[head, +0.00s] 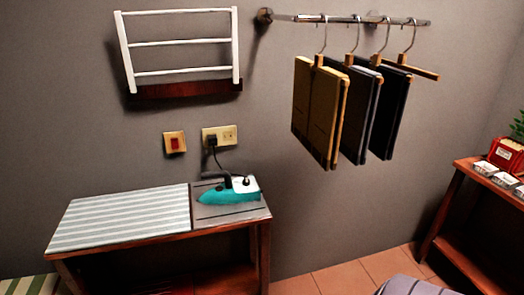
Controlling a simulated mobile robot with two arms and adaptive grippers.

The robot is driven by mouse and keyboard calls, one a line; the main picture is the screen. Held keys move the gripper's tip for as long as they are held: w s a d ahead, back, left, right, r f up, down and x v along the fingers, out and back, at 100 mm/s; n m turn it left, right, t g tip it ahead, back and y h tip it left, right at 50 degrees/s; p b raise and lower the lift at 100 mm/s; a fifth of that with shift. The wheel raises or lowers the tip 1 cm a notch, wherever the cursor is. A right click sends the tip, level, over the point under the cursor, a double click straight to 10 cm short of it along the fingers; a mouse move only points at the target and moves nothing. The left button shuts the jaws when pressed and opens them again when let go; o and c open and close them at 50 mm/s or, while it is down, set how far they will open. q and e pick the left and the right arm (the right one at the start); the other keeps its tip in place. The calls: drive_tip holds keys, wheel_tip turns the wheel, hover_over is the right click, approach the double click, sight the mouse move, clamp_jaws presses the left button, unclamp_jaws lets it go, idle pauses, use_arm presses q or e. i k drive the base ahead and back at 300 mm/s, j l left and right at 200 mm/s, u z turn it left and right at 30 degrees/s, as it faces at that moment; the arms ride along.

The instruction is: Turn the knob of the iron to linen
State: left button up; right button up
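A teal iron (229,194) with a dark handle and a pale upper part sits on the grey right section of a wooden ironing table (150,243). Its pointed end faces left. A dark cord runs from the iron up to a plug in the wall outlet (220,135). The knob and its markings are too small to make out. Neither of my grippers shows in the head view.
A striped ironing pad (122,217) covers the table's left part. A red wall switch (174,143) and a white rack (182,72) are above. Folded trousers (320,108) hang from a rail at right. A wooden side table (467,220) stands far right. Tiled floor lies between.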

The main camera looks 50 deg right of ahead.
sight(246, 182)
drive_tip(key=z, duration=1.35)
